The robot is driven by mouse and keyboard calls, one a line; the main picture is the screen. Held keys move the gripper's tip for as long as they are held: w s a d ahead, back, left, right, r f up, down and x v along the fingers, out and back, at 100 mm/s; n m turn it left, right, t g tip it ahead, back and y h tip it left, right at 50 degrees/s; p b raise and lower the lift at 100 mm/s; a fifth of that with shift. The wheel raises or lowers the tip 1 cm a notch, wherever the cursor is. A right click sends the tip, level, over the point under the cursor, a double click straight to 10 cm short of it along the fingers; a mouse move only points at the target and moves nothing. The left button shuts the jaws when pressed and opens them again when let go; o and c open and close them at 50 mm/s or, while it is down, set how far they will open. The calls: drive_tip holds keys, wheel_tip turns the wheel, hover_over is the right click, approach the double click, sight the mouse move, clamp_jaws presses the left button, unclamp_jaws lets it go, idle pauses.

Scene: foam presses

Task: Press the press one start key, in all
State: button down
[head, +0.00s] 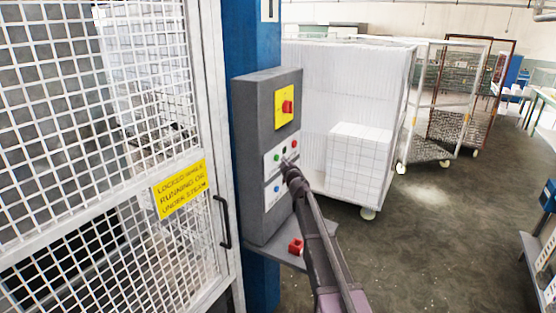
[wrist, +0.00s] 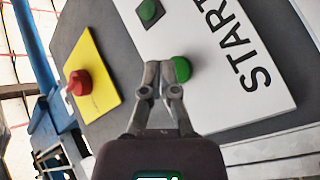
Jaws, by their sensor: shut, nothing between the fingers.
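The grey control box (head: 263,195) is mounted on the blue post beside the mesh guard. Its white key panel (head: 269,170) carries small coloured keys, including a green key (head: 277,157). In the wrist view a round green key (wrist: 181,69) sits beside the printed word START (wrist: 232,40). A darker green key (wrist: 149,11) is farther up the panel. My gripper (head: 288,164) is in front of the panel, shut and empty. In the wrist view its fingertips (wrist: 161,70) are just left of the green key, the right one overlapping its edge. I cannot tell whether they touch.
A red knob (head: 287,106) on a yellow plate (head: 279,92) is above the key panel. A red block (head: 295,246) is on a small shelf (head: 270,252) below the box. Left is the mesh gate (head: 95,120); white cage trolleys (head: 371,120) stand behind right.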

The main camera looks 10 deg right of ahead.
drive_tip(key=shift+w+a, duration=0.6)
drive_tip(key=shift+a, duration=0.1)
idle(2.1)
drive_tip(key=shift+s+d, duration=0.55)
drive_tip(key=shift+d, duration=0.2)
idle(0.4)
drive_tip(key=s+d, duration=0.1)
drive_tip(key=d, duration=0.1)
drive_tip(key=s+d, duration=0.2)
idle(0.5)
idle(0.6)
